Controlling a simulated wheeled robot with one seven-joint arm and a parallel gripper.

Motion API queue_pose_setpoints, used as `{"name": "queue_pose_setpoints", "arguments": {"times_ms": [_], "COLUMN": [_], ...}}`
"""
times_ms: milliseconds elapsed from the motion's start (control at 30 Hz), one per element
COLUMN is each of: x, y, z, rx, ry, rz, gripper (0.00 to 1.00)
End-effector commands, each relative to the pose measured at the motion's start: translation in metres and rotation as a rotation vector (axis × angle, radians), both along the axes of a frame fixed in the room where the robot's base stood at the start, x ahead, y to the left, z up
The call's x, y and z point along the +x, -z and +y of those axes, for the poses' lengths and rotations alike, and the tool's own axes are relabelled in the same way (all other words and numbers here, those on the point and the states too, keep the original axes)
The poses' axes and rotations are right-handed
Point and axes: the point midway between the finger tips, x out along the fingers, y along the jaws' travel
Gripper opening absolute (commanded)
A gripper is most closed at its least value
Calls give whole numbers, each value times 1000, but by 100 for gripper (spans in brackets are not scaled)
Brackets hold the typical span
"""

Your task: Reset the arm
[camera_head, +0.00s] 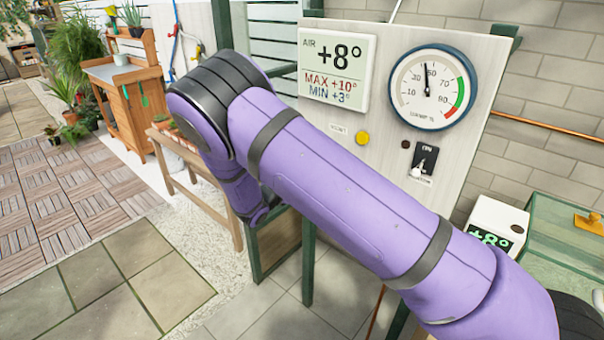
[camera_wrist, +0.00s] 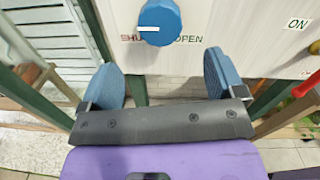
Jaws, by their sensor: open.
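My purple arm reaches across the head view from the lower right towards the upper left, and its end is hidden there. In the wrist view my gripper (camera_wrist: 160,82) is open, with its two blue fingers wide apart and nothing between them. Beyond the fingers is a pale panel (camera_wrist: 250,30) with a round blue knob (camera_wrist: 160,20). The knob's white mark lies level and points left, near the letters "SHU"; "OPEN" is to its right. The fingers look apart from the knob.
In the head view a board (camera_head: 345,125) carries a temperature display (camera_head: 337,68), a round gauge (camera_head: 432,87), a yellow button (camera_head: 362,138) and a switch (camera_head: 424,160). A white device (camera_head: 497,222) stands at right. A wooden bench (camera_head: 185,150) stands behind my arm. The paved floor at left is clear.

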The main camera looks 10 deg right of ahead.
Motion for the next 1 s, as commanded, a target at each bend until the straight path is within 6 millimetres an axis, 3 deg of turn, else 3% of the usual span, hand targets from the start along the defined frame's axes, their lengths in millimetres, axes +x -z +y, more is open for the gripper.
{"name": "queue_pose_setpoints", "arguments": {"times_ms": [400,533,733,1000], "x": [-4,-6,-22,-62], "y": [0,-10,-51,-111], "z": [4,-4,-40,-91], "rx": [1,36,213,508], "ry": [1,32,185,433], "rz": [1,-11,-72,-188], "gripper": [88,88,88,88]}}
